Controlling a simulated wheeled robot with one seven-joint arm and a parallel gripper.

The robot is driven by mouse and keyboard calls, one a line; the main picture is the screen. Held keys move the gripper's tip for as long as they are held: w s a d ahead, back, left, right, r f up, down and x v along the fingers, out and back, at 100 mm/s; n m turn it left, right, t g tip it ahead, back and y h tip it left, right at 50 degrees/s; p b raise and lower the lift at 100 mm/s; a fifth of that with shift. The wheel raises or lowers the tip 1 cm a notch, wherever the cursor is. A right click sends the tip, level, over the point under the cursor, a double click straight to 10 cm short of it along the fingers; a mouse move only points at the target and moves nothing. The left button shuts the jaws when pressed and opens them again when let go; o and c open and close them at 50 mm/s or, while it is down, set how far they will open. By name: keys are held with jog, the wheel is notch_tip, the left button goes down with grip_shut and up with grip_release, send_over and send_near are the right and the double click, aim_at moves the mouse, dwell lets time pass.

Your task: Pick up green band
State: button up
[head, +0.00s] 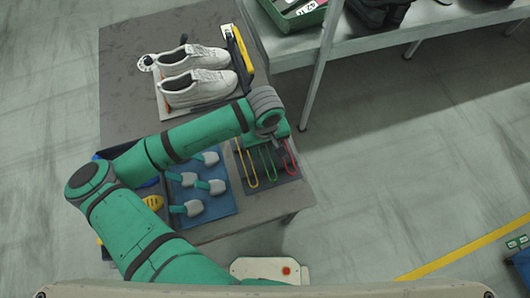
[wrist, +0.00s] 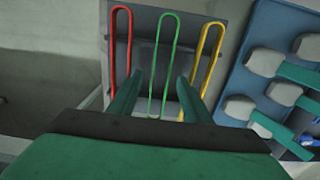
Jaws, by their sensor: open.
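The green band (head: 267,162) is a long, narrow loop on a dark board (head: 252,184) at the table's near right corner. A yellow band (head: 248,168) and a red band (head: 289,158) lie on either side of it. In the wrist view the green band (wrist: 165,62) is in the middle, between the red band (wrist: 121,50) and the yellow band (wrist: 207,50). My gripper (wrist: 159,82) is open and empty, its two fingers on either side of the green band's near part. I cannot tell its height above the band. In the head view my wrist hides the bands' far ends.
A blue tray (head: 222,208) with several grey-headed, green-handled tools lies left of the board. White shoes (head: 197,88) stand on a board farther back on the table (head: 125,50). A grey shelf (head: 345,45) with a green crate (head: 296,14) stands at the back right.

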jog(key=shift+f, duration=0.2)
jog(key=c, duration=1.1)
jog(key=shift+c, duration=0.2)
jog(key=shift+r, duration=0.15)
jog(key=shift+r, duration=0.65)
jog(key=s+a+r, duration=0.4)
jog(key=a+r, duration=0.7)
jog(key=a, duration=0.2)
jog(key=shift+a+r, duration=0.15)
jog(key=shift+r, duration=0.05)
jog(key=shift+s, duration=0.15)
